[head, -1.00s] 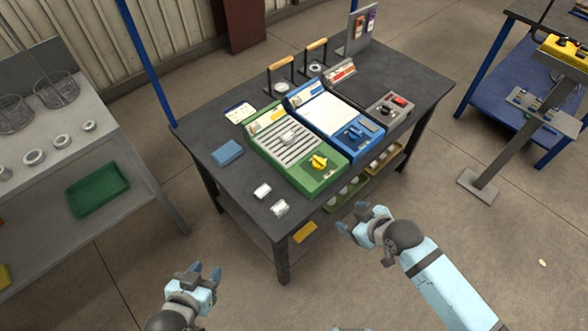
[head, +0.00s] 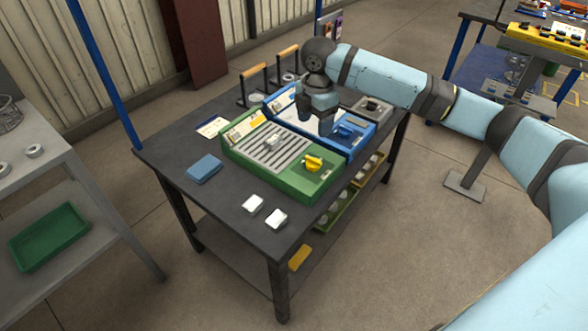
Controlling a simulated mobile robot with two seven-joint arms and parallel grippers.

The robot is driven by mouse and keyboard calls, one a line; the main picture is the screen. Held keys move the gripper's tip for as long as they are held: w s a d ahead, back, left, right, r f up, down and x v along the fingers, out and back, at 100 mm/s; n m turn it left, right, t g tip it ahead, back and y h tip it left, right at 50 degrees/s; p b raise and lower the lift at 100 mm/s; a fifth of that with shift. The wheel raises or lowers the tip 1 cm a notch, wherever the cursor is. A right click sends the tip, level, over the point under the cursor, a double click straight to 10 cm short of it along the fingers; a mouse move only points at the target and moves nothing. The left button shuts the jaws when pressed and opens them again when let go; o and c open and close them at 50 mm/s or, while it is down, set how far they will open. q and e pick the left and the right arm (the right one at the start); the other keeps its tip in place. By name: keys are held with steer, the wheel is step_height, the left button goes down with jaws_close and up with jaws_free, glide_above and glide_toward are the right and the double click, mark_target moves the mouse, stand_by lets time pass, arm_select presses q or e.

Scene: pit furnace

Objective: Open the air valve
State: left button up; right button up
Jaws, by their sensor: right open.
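A green unit (head: 292,190) with a grille and a yellow valve knob (head: 313,162) stands on the dark bench. Beside it is a blue unit (head: 357,150) with a blue valve knob (head: 344,131). Labels are too small to read, so I cannot tell which knob is the air valve. My right gripper (head: 325,127) points down over the blue unit, just left of the blue knob, open. Its arm hides part of the blue unit. Contact with the knob cannot be seen. My left gripper is out of view.
Two upright handles (head: 250,86) stand at the back. A grey table (head: 70,157) is at left.

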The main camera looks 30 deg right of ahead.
mark_target(313, 159)
step_height(313, 159, down, 14)
steer(key=b, duration=0.3)
steer(key=shift+d+r, duration=0.1)
steer(key=shift+r, duration=0.1)
steer(key=shift+r, duration=0.1)
steer(key=c, duration=0.7)
